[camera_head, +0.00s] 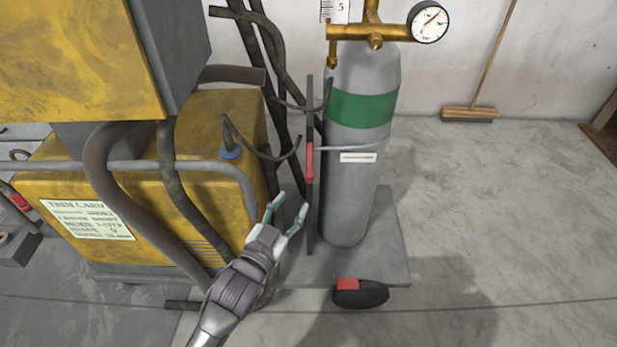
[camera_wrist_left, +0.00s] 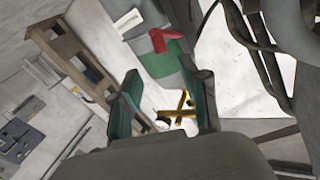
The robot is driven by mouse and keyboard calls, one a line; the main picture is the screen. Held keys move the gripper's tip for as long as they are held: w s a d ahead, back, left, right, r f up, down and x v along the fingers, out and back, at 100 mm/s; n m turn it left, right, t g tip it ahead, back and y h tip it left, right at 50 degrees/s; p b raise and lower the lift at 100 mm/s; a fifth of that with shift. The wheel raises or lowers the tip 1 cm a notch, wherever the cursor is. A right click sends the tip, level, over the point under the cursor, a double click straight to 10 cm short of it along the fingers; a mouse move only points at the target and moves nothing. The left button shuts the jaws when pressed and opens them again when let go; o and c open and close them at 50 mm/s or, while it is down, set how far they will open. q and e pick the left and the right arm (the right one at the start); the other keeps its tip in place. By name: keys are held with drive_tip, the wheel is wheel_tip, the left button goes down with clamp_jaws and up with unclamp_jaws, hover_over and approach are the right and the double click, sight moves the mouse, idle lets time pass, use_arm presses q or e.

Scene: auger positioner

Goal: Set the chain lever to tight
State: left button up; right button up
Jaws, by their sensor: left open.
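A red lever (camera_head: 310,162), which I take to be the chain lever, sits on a dark vertical post beside the grey gas cylinder (camera_head: 345,205) with its green band. A thin grey band crosses the cylinder's front at the lever's height. My left gripper (camera_head: 290,207) is open and empty, below and left of the lever and apart from it. In the left wrist view, a red piece (camera_wrist_left: 165,40) that looks like the lever shows beyond my open fingers (camera_wrist_left: 166,85), in front of the cylinder (camera_wrist_left: 163,65). Lever marks cannot be read. My right gripper is not in view.
The cylinder stands on a grey wheeled cart (camera_head: 393,235). A yellow machine (camera_head: 205,120) with hoses and a grey rail is close on the left. A brass regulator with a gauge (camera_head: 429,22) tops the cylinder. A broom (camera_head: 469,113) leans at the back; the right floor is clear.

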sight(308, 179)
use_arm(q)
drive_tip(key=b+x, duration=0.1)
drive_tip(key=x, duration=0.8)
drive_tip(key=shift+w+f, duration=0.15)
drive_tip(key=shift+w, duration=0.15)
drive_tip(key=shift+w+d, duration=0.25)
drive_tip(key=shift+w, duration=0.15)
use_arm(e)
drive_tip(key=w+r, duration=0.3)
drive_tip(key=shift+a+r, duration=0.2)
use_arm(q)
clamp_jaws()
